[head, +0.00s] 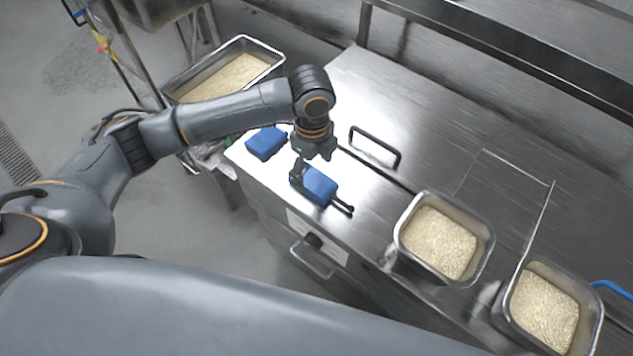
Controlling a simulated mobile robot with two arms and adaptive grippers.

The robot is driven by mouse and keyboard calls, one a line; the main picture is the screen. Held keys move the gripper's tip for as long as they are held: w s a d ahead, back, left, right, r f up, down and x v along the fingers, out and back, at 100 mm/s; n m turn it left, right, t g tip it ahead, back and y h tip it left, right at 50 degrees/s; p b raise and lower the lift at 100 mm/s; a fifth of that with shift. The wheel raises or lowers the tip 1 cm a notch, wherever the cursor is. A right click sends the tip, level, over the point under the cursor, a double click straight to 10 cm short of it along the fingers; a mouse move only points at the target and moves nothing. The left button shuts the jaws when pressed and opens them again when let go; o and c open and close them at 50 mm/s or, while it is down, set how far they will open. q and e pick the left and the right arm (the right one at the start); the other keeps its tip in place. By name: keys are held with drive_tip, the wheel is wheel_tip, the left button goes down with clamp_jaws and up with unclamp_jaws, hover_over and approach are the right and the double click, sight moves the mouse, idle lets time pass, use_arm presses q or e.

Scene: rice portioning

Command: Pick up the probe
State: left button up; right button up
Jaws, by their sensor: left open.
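No thing here is clearly recognizable as the probe. A blue block (319,186) lies on the steel counter near its front edge, with a thin dark two-pronged piece (344,207) at its right end; I cannot tell whether either is the probe. A second blue block (265,142) lies further left on the counter. My left gripper (308,164) is open and points down just above and behind the nearer blue block. Its fingers are small and partly merge with the dark parts there, so contact cannot be told. My right gripper is out of view.
A black handle (375,147) stands on the counter (440,130) behind the nearer block. Two steel pans of rice, one (484,268) nearer the blocks and one (596,322) at lower right, stand along the front. Another rice pan (276,58) is at upper left.

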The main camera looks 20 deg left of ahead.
sight(316, 181)
use_arm(q)
drive_tip(key=f, duration=0.1)
drive_tip(key=f+p, duration=0.1)
drive_tip(key=f, duration=0.2)
drive_tip(key=shift+d+f+p, duration=0.35)
drive_tip(key=shift+d+f, duration=0.05)
drive_tip(key=shift+f, duration=0.5)
drive_tip(key=c, duration=1.2)
drive_tip(key=shift+c, duration=0.2)
drive_tip(key=shift+w, duration=0.1)
